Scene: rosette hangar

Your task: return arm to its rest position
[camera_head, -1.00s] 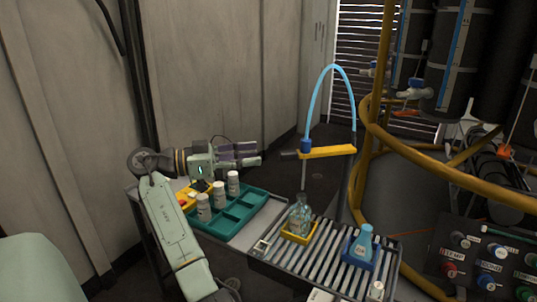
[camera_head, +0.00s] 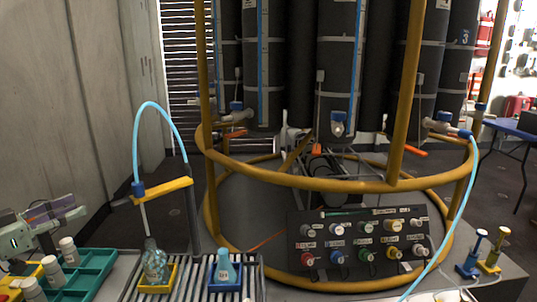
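My gripper (camera_head: 68,214) is at the left edge of the head view, above and behind the green tray. Its grey fingers point to the right and nothing shows between them, with a gap seeming to lie between the two fingers. Most of my arm is out of the picture.
A green tray (camera_head: 98,272) with several white bottles stands at lower left. A clear flask (camera_head: 154,264) and a blue bottle (camera_head: 224,266) stand in holders on a slatted rack (camera_head: 193,292). A yellow-railed tank frame (camera_head: 340,183) with a knob panel (camera_head: 360,240) fills the middle.

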